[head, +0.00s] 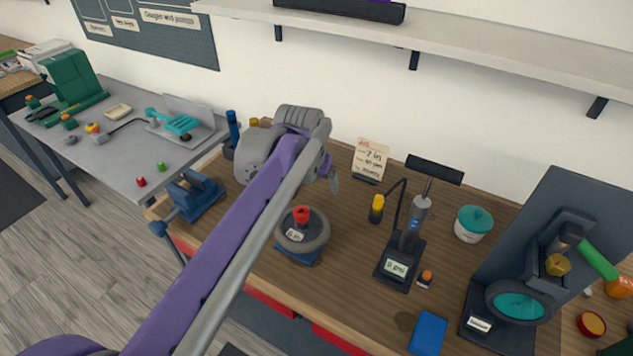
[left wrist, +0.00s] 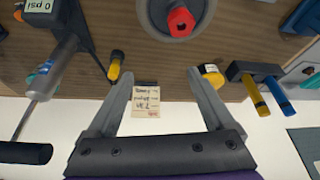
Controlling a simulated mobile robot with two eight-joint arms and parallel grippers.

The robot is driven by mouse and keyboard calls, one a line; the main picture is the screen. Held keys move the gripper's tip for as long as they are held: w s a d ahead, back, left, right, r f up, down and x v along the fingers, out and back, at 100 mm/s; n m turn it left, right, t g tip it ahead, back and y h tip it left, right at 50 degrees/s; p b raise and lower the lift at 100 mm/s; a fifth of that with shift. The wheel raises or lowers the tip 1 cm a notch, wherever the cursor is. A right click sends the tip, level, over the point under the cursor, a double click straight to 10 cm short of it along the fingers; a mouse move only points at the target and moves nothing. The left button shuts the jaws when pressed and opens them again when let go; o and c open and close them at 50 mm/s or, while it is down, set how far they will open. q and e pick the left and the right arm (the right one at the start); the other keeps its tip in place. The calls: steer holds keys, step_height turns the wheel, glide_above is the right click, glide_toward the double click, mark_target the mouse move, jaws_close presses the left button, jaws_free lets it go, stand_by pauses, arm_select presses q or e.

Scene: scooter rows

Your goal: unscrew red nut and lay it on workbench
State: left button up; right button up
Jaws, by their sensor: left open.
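The red nut (head: 301,214) sits at the centre of a grey wheel (head: 314,238) lying flat on a blue stand on the wooden workbench (head: 345,275). In the left wrist view the red nut (left wrist: 181,21) shows at the top, with a dark hole in its middle. My left gripper (head: 333,180) is above the bench, behind and to the right of the nut. In the left wrist view its two fingers (left wrist: 160,82) are wide apart with nothing between them; the note card beyond shows in the gap. My right gripper is not in view.
A pump with a gauge (head: 397,266) stands right of the wheel, beside a yellow-tipped hose (head: 377,203). A blue vise (head: 195,195) is at the bench's left end. A note card (head: 369,159) stands at the back. Bare wood lies in front of the wheel.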

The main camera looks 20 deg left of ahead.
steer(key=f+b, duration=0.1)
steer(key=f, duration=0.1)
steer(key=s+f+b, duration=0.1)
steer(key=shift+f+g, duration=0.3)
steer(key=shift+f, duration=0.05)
arm_select(q)
steer(key=b, duration=0.2)
glide_toward(302, 213)
steer(key=shift+n, duration=0.3)
steer(key=x, duration=0.7)
steer(key=shift+f, duration=0.1)
steer(key=shift+w+f, duration=0.2)
steer(key=shift+f, duration=0.25)
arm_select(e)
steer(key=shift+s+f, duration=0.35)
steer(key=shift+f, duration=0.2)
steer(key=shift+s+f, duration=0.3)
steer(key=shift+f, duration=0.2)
